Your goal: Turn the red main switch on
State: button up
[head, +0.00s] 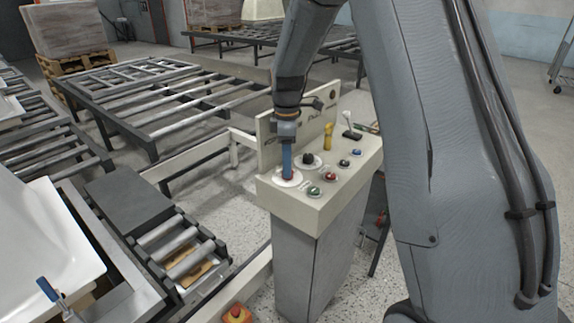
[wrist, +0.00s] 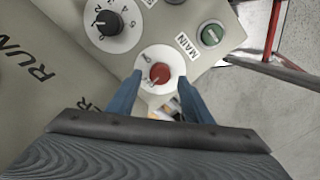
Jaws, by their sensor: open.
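The red main switch (wrist: 160,73) is a round red knob on a white disc, beside the label MAIN, in the wrist view. In the head view its white disc (head: 290,180) shows at the left end of the control panel (head: 318,205), and the knob is hidden behind my gripper. My gripper (head: 288,176) points down at it. In the wrist view the two blue fingers of my gripper (wrist: 157,92) are apart, one on each side of the knob's disc. Nothing is held between them. I cannot tell whether the fingers touch the knob.
A black selector knob (wrist: 108,22) and a green button (wrist: 211,34) sit close to the switch. A yellow handle (head: 328,136), a joystick (head: 350,128) and more buttons stand along the panel. A red emergency button (head: 237,313) is low in front. Roller conveyors (head: 170,97) fill the left.

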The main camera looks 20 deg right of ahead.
jog(key=shift+f, duration=1.05)
jog(key=c, duration=1.1)
jog(key=shift+o, duration=0.2)
